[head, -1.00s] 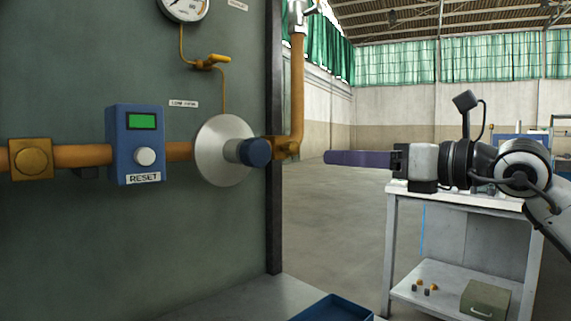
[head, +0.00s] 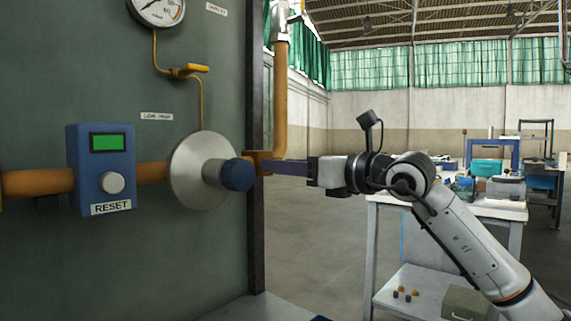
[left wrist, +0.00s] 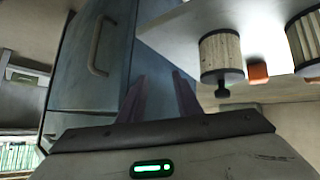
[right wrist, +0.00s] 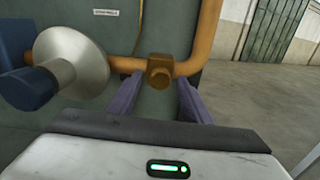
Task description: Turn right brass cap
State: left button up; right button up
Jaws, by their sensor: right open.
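The right brass cap (right wrist: 160,73) is a small hexagonal brass piece on the pipe fitting, in the right wrist view. In the head view its brass fitting (head: 263,157) is partly hidden behind the blue knob and my gripper. My right gripper (right wrist: 161,90) is open, its purple fingers on either side of the cap. I cannot tell whether they touch it. In the head view the right gripper (head: 272,168) reaches in from the right, level with the fitting. My left gripper (left wrist: 158,92) is open and empty, away from the panel, and shows only in the left wrist view.
A grey flange with a blue knob (head: 238,174) sticks out just left of the fitting. A vertical copper pipe (head: 281,95) rises above it. A blue RESET box (head: 101,168) is farther left. A white workbench (head: 384,245) stands behind my right arm.

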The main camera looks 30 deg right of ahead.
jog(key=shift+w, duration=0.15)
jog(key=c, duration=1.1)
jog(key=shift+o, duration=0.2)
